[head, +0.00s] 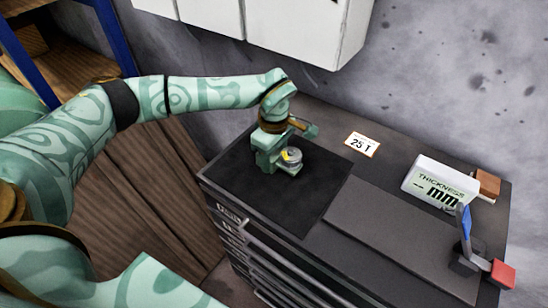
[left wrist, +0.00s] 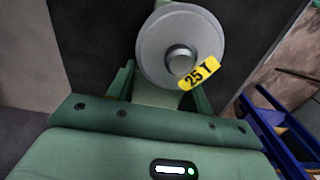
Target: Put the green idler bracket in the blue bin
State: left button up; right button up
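My left gripper (head: 280,160) is low over the black mat at the left of the cabinet top, with a finger on each side of a pale green piece. This piece, apparently the green idler bracket (left wrist: 155,96), shows between the fingers in the left wrist view (left wrist: 165,88). A grey round wheel (left wrist: 158,45) with a yellow "25 T" tag sits at it and hides the fingertips. The wheel also shows in the head view (head: 293,168). Whether the fingers press on the bracket cannot be told. No blue bin is clearly visible. My right gripper is not in view.
On the cabinet stand a white "25 T" card (head: 362,144), a white thickness display (head: 438,184), a brown block (head: 487,184) and a small blue-and-red device (head: 502,273). White wall cabinets (head: 300,30) hang above. A blue-framed shelf (head: 110,35) stands at left.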

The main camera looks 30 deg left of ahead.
pick_arm(q)
grip_shut()
jog(key=shift+r, duration=0.15)
